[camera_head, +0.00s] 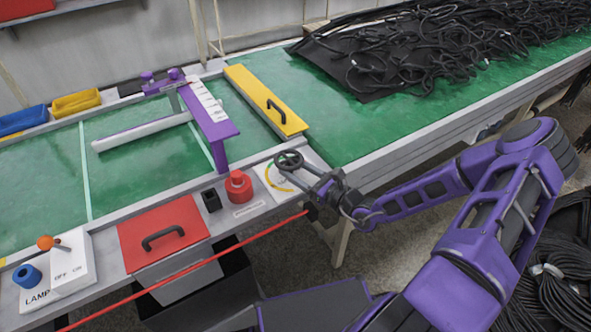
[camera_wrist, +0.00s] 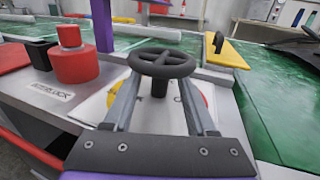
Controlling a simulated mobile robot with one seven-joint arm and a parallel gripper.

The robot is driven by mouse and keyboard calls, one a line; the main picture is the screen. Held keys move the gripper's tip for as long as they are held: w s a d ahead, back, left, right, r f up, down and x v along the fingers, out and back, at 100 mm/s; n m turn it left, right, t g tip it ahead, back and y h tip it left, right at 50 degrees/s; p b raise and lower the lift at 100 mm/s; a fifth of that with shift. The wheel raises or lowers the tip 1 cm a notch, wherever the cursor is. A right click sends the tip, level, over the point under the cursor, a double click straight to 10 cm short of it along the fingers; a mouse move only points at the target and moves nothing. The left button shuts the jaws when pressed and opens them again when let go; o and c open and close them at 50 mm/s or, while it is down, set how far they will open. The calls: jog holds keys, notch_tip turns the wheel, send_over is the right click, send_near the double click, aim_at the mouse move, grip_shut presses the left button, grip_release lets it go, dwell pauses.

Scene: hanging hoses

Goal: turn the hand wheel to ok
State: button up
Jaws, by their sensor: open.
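The hand wheel (camera_head: 288,159) is a small dark spoked wheel on a short post over a white plate (camera_head: 277,181) with a coloured arc. It also shows in the wrist view (camera_wrist: 162,63), where yellow and red parts of the arc show beside the post. My gripper (camera_head: 301,174) reaches in from the right and front. In the wrist view its two grey fingers (camera_wrist: 160,100) are apart, one on each side of the wheel's post, just below the rim. I cannot tell whether they touch it. The ok mark cannot be read.
A red knob (camera_head: 238,187) and a black block (camera_head: 211,201) stand left of the wheel. A red lid with handle (camera_head: 163,236) lies further left. A yellow bar with handle (camera_head: 262,98) and purple frame (camera_head: 210,125) are behind. A red line (camera_head: 190,269) runs along the front.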

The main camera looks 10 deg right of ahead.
grip_shut()
dwell(0.3)
jog(key=shift+a+r+m+h+p, duration=0.15)
jog(key=shift+r+m+h+p, duration=0.2)
jog(key=shift+p, duration=0.75)
jog(key=shift+s+f+m+t+h+p, duration=0.15)
jog(key=shift+m+t+h+p, duration=0.2)
jog(key=shift+t+h+p, duration=0.4)
jog(key=shift+f, duration=0.2)
grip_release()
